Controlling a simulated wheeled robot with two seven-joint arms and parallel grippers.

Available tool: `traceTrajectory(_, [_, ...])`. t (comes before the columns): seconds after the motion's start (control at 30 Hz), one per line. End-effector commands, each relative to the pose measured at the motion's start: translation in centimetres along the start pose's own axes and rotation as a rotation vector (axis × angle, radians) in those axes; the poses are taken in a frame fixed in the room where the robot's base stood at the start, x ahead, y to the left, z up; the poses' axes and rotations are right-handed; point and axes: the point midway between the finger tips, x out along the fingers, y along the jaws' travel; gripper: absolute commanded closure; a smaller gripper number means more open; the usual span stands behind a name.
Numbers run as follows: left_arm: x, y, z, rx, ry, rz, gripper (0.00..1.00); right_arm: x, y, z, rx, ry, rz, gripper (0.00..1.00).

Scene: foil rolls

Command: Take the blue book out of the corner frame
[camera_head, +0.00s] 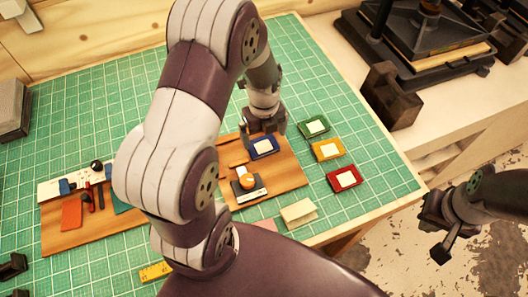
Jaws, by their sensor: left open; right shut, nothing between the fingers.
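The blue book (264,148), with a pale label, lies on the right-hand wooden board (288,172). My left gripper (263,131) is at the book's far edge, pointing down with its fingers open. I cannot tell whether the fingers touch the book. The corner frame is not clear at this size; a small dark and brown piece (237,163) sits just left of the book and may be part of it. My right gripper (441,247) is shut and empty, off the table at the right.
Green (314,126), yellow (327,150) and red (344,179) books lie on the cutting mat (385,178) to the right. A small press-like item (248,187) stands on the board nearer me. A second board (62,240) with tools lies left. My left arm hides the middle.

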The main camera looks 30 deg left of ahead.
Motion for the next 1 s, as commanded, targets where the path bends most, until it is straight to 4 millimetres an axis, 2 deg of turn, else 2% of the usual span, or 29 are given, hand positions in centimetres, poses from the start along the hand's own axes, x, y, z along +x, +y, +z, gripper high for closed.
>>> traceTrajectory(0.03, [1.4,0.0,0.1,-0.001,0.0,0.0,0.0,1.4,0.0,0.1,0.0,0.001,0.0,1.0])
traceTrajectory(0.1, [3.0,-0.1,0.2,-0.001,0.0,0.0,0.0,3.0,0.0,0.3,0.0,0.001,0.0,1.0])
traceTrajectory(0.23, [4.8,-0.1,0.2,-0.001,0.0,0.0,0.0,4.7,0.0,0.6,0.0,0.0,0.0,1.0])
traceTrajectory(0.43, [4.3,-0.1,0.2,-0.001,0.0,0.0,0.0,4.2,0.0,0.5,0.0,0.001,0.0,1.0])
traceTrajectory(0.57, [4.3,-0.1,0.2,-0.001,0.0,0.0,0.42,4.2,0.0,0.5,0.0,0.001,0.0,1.0])
traceTrajectory(0.87, [4.0,-0.1,0.2,-0.001,0.0,0.0,0.42,4.0,0.0,0.5,0.0,0.001,0.0,1.0])
traceTrajectory(1.0, [2.6,-0.1,0.2,-0.001,0.0,0.0,0.42,2.6,0.0,0.3,0.0,0.001,0.0,1.0])
